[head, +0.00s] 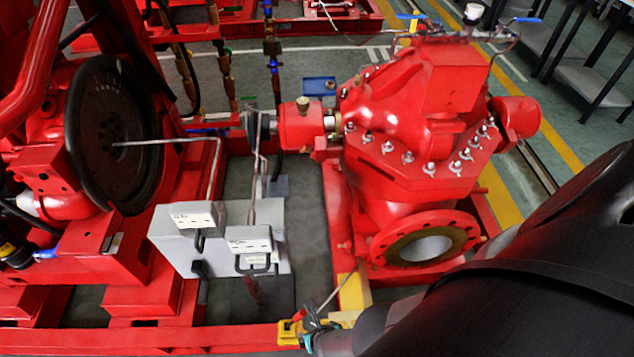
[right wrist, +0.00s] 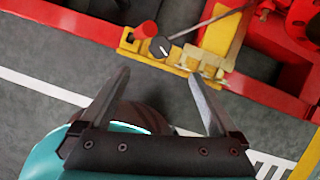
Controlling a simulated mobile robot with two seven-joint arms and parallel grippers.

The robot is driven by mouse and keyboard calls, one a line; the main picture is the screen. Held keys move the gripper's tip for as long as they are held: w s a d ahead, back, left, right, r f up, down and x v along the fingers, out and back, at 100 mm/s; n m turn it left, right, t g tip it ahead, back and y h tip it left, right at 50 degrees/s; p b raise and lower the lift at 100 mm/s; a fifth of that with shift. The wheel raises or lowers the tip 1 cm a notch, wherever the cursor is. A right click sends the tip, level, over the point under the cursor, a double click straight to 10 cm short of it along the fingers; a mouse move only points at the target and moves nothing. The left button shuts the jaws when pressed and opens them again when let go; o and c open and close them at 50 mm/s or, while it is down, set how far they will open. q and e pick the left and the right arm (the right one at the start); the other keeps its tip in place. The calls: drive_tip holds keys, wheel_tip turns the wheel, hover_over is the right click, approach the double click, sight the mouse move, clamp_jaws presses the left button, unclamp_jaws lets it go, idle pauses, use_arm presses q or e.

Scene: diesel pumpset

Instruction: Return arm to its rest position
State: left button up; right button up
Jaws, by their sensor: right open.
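My right arm (head: 480,300) comes in from the right edge of the head view and reaches down to the bottom middle, in front of the red pump. In the right wrist view my right gripper (right wrist: 159,76) is open, its two fingers spread with nothing between them. It is near a yellow block with a black knob (right wrist: 159,47) and a red cylinder (right wrist: 146,30) on the red base frame. In the head view the yellow block (head: 289,333) shows beside the arm's end, which is partly cut off. My left gripper is not in view.
The red pump (head: 410,130) stands at the right, with an open round flange (head: 424,246) close to my arm. A black flywheel (head: 100,135) is at the left. Grey boxes with labels (head: 180,245) stand between them.

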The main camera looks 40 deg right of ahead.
idle(0.4)
use_arm(q)
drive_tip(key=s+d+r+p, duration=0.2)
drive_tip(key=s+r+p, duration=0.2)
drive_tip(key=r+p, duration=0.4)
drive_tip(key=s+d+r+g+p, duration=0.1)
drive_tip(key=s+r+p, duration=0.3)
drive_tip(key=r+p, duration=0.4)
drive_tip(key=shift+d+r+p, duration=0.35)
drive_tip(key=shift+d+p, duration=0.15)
drive_tip(key=shift+p, duration=0.65)
use_arm(e)
drive_tip(key=s+d+r+m+g, duration=0.1)
drive_tip(key=s+r+m, duration=0.7)
drive_tip(key=m, duration=0.7)
drive_tip(key=s+d+r+m+g+y, duration=0.1)
drive_tip(key=s+d+r+m+g, duration=0.1)
drive_tip(key=s+r+m, duration=0.6)
drive_tip(key=s+m, duration=0.3)
drive_tip(key=m, duration=0.4)
drive_tip(key=shift+s, duration=0.25)
drive_tip(key=shift+d+r, duration=0.1)
